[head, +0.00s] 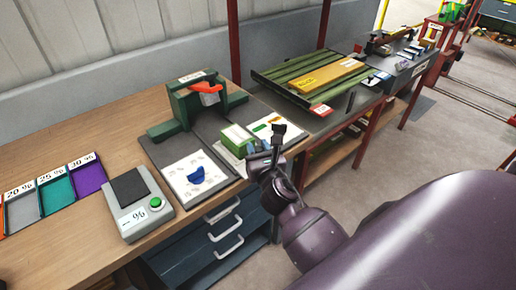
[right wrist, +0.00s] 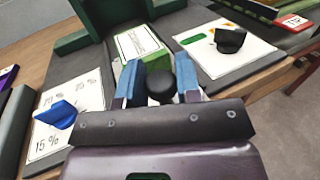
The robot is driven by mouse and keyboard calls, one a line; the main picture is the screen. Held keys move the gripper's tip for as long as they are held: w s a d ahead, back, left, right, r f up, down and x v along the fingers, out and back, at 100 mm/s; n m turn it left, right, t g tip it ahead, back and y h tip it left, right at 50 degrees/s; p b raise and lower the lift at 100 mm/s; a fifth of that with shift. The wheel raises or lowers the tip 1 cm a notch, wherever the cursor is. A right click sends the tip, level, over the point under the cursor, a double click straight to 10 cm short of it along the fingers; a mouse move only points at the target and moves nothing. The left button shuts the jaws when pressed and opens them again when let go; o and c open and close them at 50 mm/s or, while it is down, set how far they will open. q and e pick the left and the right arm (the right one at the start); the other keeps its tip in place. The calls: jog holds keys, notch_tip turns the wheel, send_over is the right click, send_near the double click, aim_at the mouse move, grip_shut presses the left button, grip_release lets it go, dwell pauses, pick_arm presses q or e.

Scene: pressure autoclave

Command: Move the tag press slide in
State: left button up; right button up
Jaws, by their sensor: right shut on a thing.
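The tag press (head: 177,107) is a dark green frame with a red-orange handle (head: 207,88), standing on a dark mat on the wooden bench. Its slide, a green block with a pale label (head: 237,136), sits in front of the frame on the near right side and also shows in the right wrist view (right wrist: 143,45). My right gripper (head: 258,152) is at the near end of the slide. In the right wrist view its blue-padded fingers (right wrist: 160,84) are shut around a black round knob (right wrist: 161,90) at the slide's near end. My left gripper is not in view.
A white card with a blue piece (head: 197,175) lies left of the slide. Another card (head: 265,128) with a black piece (head: 279,131) lies right. A grey scale (head: 137,204) and coloured trays (head: 55,191) stand left. Drawers (head: 222,225) are below.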

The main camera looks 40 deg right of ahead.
aim_at(232, 131)
grip_shut()
jog(key=shift+w, duration=0.15)
jog(key=w, duration=0.7)
jog(key=w+a, duration=0.1)
jog(key=w, duration=0.3)
jog(key=shift+w+f, duration=0.1)
jog(key=shift+w, duration=0.25)
jog(key=o, duration=0.5)
grip_release()
jog(key=shift+w+r, duration=0.1)
jog(key=shift+r, duration=0.1)
jog(key=o, duration=0.4)
jog(key=shift+w+f, duration=0.15)
jog(key=shift+w, duration=0.05)
jog(key=shift+s, duration=0.15)
